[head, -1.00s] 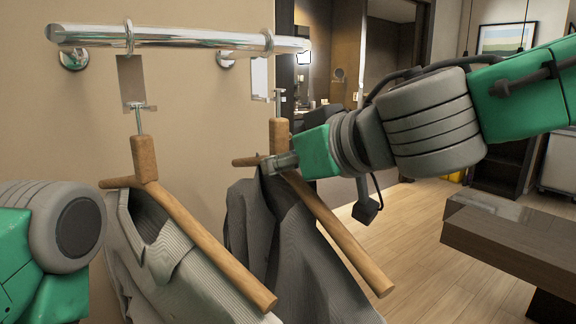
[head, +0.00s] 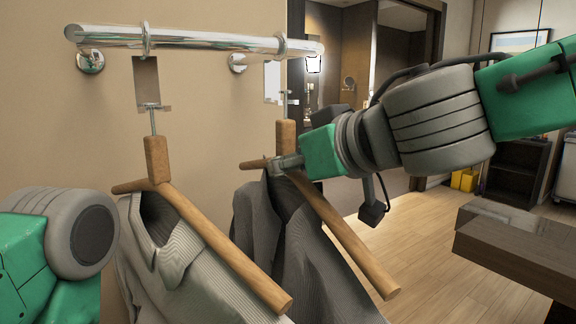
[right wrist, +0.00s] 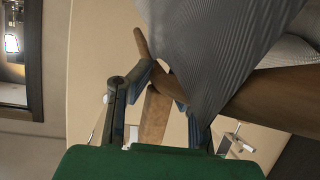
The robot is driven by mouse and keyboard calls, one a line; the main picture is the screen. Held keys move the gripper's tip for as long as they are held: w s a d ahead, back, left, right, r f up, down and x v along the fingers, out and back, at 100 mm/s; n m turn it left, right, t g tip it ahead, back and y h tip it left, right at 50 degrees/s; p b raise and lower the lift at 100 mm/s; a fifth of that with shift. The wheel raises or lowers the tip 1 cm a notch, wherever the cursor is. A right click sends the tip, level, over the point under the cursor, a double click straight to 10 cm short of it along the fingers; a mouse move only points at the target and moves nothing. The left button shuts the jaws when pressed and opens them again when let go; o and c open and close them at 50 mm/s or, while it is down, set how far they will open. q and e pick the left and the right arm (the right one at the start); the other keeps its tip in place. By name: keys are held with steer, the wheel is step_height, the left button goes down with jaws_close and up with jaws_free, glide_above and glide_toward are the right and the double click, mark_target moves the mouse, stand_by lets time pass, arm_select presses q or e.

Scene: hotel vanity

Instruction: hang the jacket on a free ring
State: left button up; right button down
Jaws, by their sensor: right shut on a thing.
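A grey striped jacket (head: 262,225) hangs on a wooden hanger (head: 350,245). My right gripper (head: 280,167) is shut on this hanger near the base of its neck. In the right wrist view the fingers (right wrist: 155,90) are on either side of the wood, partly hidden by the jacket (right wrist: 205,50). The hanger's metal pin (head: 288,98) stands close by the plate (head: 272,82) under the right ring (head: 280,45); I cannot tell if they are joined. The left ring (head: 146,40) carries another hanger (head: 220,240) with a grey jacket (head: 185,270). My left gripper is out of view.
Both rings are on a chrome rail (head: 210,42) fixed to the beige wall (head: 205,110). The two jackets hang close together. A dark wooden table (head: 515,245) stands at the right, with clear floor (head: 430,240) beside it. A dark shelf (head: 517,170) stands farther back.

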mark_target(262, 162)
steer(key=shift+r, duration=0.1)
steer(key=shift+d, duration=0.25)
steer(key=shift+d+b, duration=0.55)
steer(key=shift+d, duration=0.1)
steer(key=shift+w+a, duration=0.1)
steer(key=shift+a, duration=0.25)
steer(key=shift+w, duration=0.35)
steer(key=shift+w+a+b, duration=0.35)
steer(key=shift+w+a, duration=0.25)
steer(key=shift+w, duration=0.05)
steer(key=shift+b, duration=0.55)
stand_by(0.5)
steer(key=shift+w+a, duration=0.65)
steer(key=shift+w, duration=0.35)
stand_by(0.7)
steer(key=shift+b, duration=0.8)
stand_by(0.4)
